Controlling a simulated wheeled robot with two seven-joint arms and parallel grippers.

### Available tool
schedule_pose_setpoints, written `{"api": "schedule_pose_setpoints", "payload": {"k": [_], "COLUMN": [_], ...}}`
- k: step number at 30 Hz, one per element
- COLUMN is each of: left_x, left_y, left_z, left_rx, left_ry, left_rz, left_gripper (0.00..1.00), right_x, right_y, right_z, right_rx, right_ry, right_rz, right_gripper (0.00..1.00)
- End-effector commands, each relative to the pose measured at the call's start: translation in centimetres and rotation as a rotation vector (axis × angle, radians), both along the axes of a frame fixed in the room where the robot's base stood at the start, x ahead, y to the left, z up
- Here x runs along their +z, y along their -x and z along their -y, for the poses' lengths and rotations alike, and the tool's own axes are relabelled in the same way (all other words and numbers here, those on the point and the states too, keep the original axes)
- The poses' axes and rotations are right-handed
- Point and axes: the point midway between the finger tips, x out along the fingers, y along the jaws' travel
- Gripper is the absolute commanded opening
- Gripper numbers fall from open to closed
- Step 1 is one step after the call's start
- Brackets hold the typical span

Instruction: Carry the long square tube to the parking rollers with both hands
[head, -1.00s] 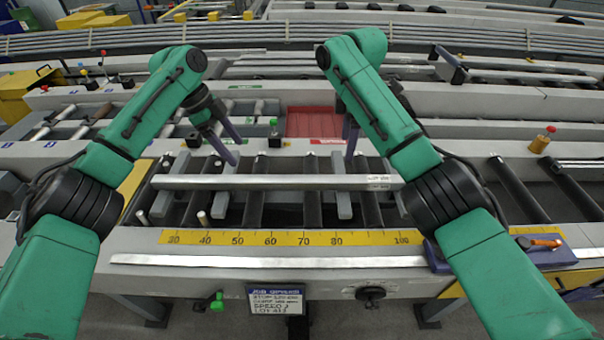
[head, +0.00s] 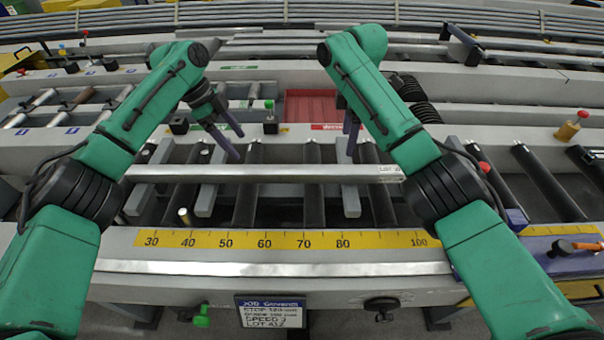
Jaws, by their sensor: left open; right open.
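The long square tube (head: 265,174) is a silver bar with a white lot label near its right end. In the head view it lies level across the black rollers (head: 313,205) and grey supports of the near table. My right forearm hides its right end. My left gripper (head: 236,147) is open and empty, with two purple fingers just behind and above the tube, left of its middle. My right gripper (head: 349,143) is open and empty behind the tube, right of its middle, partly hidden by my arm. Which rollers are the parking rollers I cannot tell.
A yellow scale (head: 265,240) and a flat metal strip (head: 270,268) run along the near edge. A red tray (head: 311,106) lies behind the grippers. Grey rollers with blue tags (head: 28,115) are at the back left. A small post (head: 184,216) stands among the rollers.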

Motion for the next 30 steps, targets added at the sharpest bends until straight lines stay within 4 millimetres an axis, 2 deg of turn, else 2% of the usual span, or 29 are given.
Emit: {"api": "schedule_pose_setpoints", "payload": {"k": [12,18,22,29,30], "left_x": [-7.8,-10.7,-11.4,-11.5,-11.5], "left_y": [0.1,0.1,0.0,0.0,0.0], "left_z": [3.2,4.4,4.7,4.7,4.7], "left_rx": [0.000,0.001,0.002,0.002,0.002], "left_ry": [0.000,0.000,0.001,0.001,0.001], "left_rz": [-0.004,-0.004,-0.001,-0.001,-0.001], "left_gripper": [0.85,0.85,0.85,0.85,0.77], "right_x": [-8.5,-11.5,-12.4,-12.4,-12.4], "right_y": [0.1,0.1,0.1,0.0,0.0], "right_z": [0.0,0.0,0.0,0.0,0.0], "right_rx": [-0.001,0.000,0.000,0.000,0.000], "right_ry": [0.001,0.001,0.001,0.000,0.000], "right_rz": [-0.003,-0.003,-0.002,-0.001,-0.001], "right_gripper": [0.85,0.85,0.85,0.85,0.77]}}
